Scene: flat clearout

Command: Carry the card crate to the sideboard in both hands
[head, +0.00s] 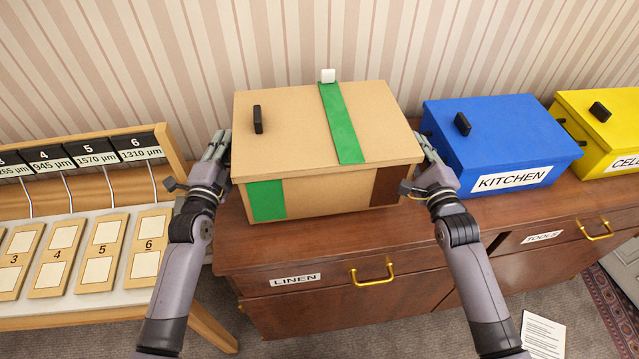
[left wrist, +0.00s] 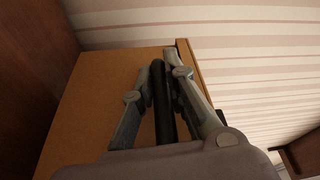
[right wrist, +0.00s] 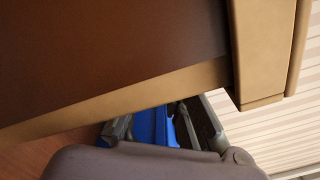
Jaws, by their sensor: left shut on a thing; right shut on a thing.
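The card crate (head: 300,190) is a tan lidded box with a green strip (head: 342,125) on its lid, a green patch and a brown patch on its front. It is level at the left end of the wooden sideboard (head: 340,250); whether its base touches the top is unclear. My left gripper (head: 217,150) is at its left side, shut on a black bar handle (left wrist: 163,100) in the left wrist view. My right gripper (head: 424,152) is shut at its right side; its grip is mostly hidden in the head view, and the right wrist view shows the crate's side (right wrist: 110,50) close by.
A blue KITCHEN box (head: 500,145) stands close on the right, with a yellow box (head: 610,125) beyond it. A rack with numbered cards (head: 95,250) is on the left. A paper sheet (head: 542,337) lies on the floor. The striped wall is behind.

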